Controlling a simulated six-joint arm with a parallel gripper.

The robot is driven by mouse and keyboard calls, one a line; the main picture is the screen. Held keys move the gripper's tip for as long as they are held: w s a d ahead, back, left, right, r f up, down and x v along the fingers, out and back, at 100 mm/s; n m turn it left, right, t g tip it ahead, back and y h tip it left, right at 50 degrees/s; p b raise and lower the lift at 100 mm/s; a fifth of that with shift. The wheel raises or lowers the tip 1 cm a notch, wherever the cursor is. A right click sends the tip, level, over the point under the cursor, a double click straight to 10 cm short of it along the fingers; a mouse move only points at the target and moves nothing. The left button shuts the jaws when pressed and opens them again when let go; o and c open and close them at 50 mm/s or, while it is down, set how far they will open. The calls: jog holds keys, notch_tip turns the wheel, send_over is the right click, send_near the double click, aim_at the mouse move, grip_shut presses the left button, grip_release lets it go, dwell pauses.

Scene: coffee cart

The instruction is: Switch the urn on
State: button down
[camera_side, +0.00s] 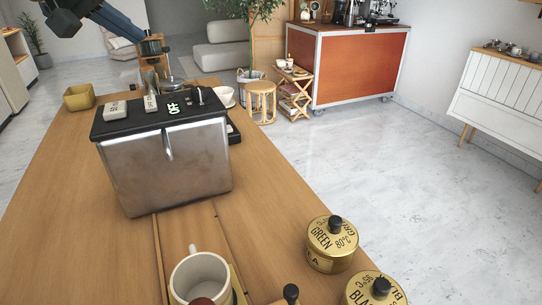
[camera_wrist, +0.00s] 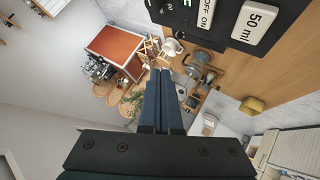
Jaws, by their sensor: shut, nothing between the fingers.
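The urn (camera_side: 165,160) is a steel box with a black top, standing on the wooden counter in the side view. On its top are a white OFF/ON switch (camera_side: 151,102), a white 50 ml button (camera_side: 115,110) and a lit green display (camera_side: 173,107). In the wrist view the OFF/ON switch (camera_wrist: 206,14) and 50 ml button (camera_wrist: 254,20) show at the top edge, partly cut off. I cannot tell the switch's position. My gripper (camera_side: 142,34) is shut and empty, up and behind the urn, apart from it. Its blue fingers (camera_wrist: 161,74) lie together in the wrist view.
A yellow bowl (camera_side: 79,97) stands at the counter's left edge. A white cup (camera_side: 225,96) is behind the urn. A mug (camera_side: 200,277) and gold tins (camera_side: 331,243) stand in front. The wood left of the urn is clear.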

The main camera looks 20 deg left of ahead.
aim_at(146, 101)
jog(key=shift+a+f, duration=0.1)
jog(key=shift+f, duration=0.1)
jog(key=shift+w+a+f, duration=0.15)
jog(key=shift+f, duration=1.25)
jog(key=shift+w+a+f, duration=0.15)
jog(key=shift+a+f, duration=0.05)
jog(key=shift+f, duration=1.25)
jog(key=shift+w+a+f, duration=0.15)
jog(key=shift+f, duration=1.25)
jog(key=shift+f, duration=0.15)
jog(key=shift+f, duration=0.3)
jog(key=shift+w+f, duration=0.1)
jog(key=shift+f, duration=0.25)
jog(key=shift+r, duration=0.1)
jog(key=shift+r, duration=0.75)
